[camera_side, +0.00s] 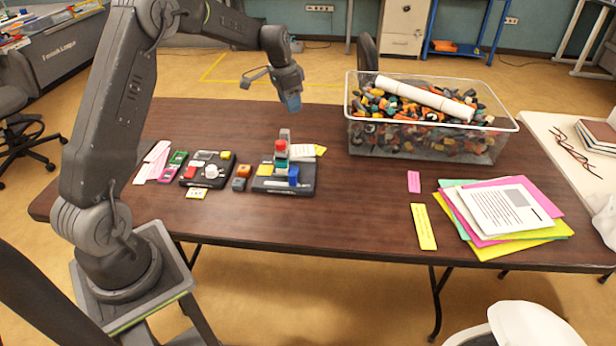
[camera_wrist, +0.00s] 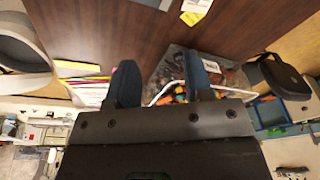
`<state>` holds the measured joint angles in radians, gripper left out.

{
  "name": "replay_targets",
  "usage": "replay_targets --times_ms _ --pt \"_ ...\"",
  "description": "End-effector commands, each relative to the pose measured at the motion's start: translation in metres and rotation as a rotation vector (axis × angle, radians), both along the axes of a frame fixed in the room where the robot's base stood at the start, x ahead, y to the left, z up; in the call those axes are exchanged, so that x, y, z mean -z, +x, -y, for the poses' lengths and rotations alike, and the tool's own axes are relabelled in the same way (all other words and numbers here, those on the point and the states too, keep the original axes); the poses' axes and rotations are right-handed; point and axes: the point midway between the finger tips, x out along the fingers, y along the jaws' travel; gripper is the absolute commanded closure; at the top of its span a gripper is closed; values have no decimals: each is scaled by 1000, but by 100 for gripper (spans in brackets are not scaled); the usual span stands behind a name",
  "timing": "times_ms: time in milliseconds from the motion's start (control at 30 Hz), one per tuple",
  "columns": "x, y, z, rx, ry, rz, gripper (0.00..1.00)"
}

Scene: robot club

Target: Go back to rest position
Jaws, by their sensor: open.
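My gripper (camera_side: 291,101) is raised above the back of the brown table (camera_side: 360,215), clear of the things on it. In the wrist view its two blue fingers (camera_wrist: 160,84) stand apart with nothing held between them. In the side view a dark board (camera_side: 264,184) with red, green, blue and yellow blocks lies below my gripper, nearer the front. A second dark board (camera_side: 190,178) with a white round piece lies left of it. A small orange and brown block (camera_side: 243,172) sits between the boards.
A clear bin (camera_side: 420,148) full of mixed parts, with a white roll (camera_side: 425,98) on top, stands right of my gripper. Coloured papers (camera_side: 500,210) lie at the right. A yellow note (camera_side: 423,227) and a pink note (camera_side: 413,182) lie between. The table's front middle is bare.

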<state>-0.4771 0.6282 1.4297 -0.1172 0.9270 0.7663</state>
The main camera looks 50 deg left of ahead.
Motion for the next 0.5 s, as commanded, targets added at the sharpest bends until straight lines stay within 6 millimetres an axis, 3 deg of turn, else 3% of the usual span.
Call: replay_targets --times_ms 33,200,333,500 --pt "-25 -9 21 -4 9 20 53" --pt "-82 -49 83 -45 19 68 53" --pt "-114 -90 126 -77 20 111 53" --pt "-138 -153 173 -117 10 169 53"
